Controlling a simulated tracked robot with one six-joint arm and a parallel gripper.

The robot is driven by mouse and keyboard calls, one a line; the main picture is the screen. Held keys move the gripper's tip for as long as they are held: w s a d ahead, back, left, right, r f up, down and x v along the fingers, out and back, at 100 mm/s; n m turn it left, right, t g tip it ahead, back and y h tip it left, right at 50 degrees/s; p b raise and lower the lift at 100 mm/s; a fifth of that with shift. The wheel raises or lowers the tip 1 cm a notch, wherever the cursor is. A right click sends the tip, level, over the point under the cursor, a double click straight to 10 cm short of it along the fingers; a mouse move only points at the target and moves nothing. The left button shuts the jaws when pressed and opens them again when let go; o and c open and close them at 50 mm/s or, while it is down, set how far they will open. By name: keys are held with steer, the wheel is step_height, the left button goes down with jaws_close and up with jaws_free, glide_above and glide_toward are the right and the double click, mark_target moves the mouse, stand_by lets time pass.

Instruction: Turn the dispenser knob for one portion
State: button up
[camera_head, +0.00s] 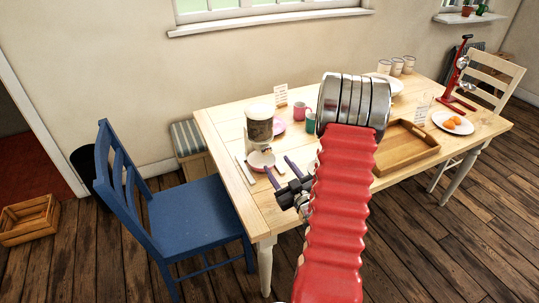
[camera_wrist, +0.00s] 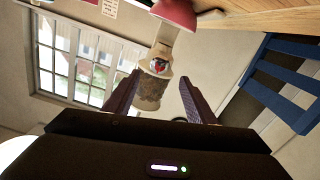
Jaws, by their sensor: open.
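The dispenser (camera_head: 259,129) stands on the left part of the wooden table, with a clear hopper holding brown contents. In the wrist view the dispenser (camera_wrist: 149,92) appears upside down. Its small knob (camera_wrist: 158,66), dark and red with a pale part, faces my wrist camera. A bowl, red outside (camera_wrist: 176,12) and pale inside (camera_head: 261,161), sits by the dispenser's base. My gripper (camera_head: 277,164) is open and empty in front of the dispenser. In the wrist view the knob lies between my fingertips (camera_wrist: 160,77); I see no contact.
A pink mug (camera_head: 299,109), a green mug (camera_head: 310,122) and a card (camera_head: 281,96) stand right of the dispenser. A wooden tray (camera_head: 428,153), a plate of orange food (camera_head: 437,121) and a red stand (camera_head: 461,75) are farther right. A blue chair (camera_head: 200,205) stands at the table's left.

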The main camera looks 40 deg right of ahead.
mark_target(268, 152)
steer(key=x, duration=0.7)
steer(key=shift+w+d, duration=0.15)
steer(key=shift+w, duration=0.2)
steer(key=shift+c, duration=0.2)
steer(key=c, duration=1)
steer(key=shift+m, duration=0.4)
steer(key=shift+d+m, duration=0.1)
steer(key=shift+m, duration=2.6)
steer(key=o, duration=1)
